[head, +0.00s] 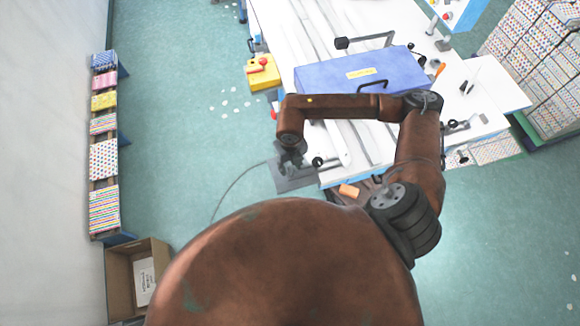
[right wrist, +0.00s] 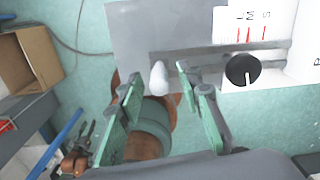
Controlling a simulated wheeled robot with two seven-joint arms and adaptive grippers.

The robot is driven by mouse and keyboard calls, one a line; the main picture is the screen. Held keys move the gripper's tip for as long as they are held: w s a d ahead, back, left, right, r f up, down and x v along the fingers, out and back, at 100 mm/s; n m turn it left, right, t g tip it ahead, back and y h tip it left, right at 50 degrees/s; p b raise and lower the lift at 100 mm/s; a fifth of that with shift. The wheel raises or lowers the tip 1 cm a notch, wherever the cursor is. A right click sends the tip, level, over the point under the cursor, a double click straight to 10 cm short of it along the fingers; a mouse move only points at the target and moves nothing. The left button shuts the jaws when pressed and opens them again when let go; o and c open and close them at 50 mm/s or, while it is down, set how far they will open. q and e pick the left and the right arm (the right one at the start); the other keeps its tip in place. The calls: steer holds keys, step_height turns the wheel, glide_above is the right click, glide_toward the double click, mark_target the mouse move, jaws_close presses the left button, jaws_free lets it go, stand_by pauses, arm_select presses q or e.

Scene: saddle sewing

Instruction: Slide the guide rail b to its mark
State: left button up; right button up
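My right gripper (right wrist: 163,90) is open, with two green fingers spread apart in the right wrist view. A pale rounded peg (right wrist: 158,78) shows between the fingertips, with gaps on both sides. In the head view the right gripper (head: 291,156) hangs over the table's front left corner. A black knob (right wrist: 243,69) sits right of the fingers, by a grey metal bar; the knob also shows in the head view (head: 317,162). Red marks (right wrist: 250,33) with letters are printed on the white surface. Which part is guide rail b is unclear.
A blue case (head: 335,78) lies across the white table behind my right forearm. A yellow box (head: 262,72) stands at the table's left. A grey plate (head: 293,181) juts from the front corner.

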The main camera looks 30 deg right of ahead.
steer(key=shift+f, duration=0.65)
steer(key=shift+c, duration=0.7)
jaws_close()
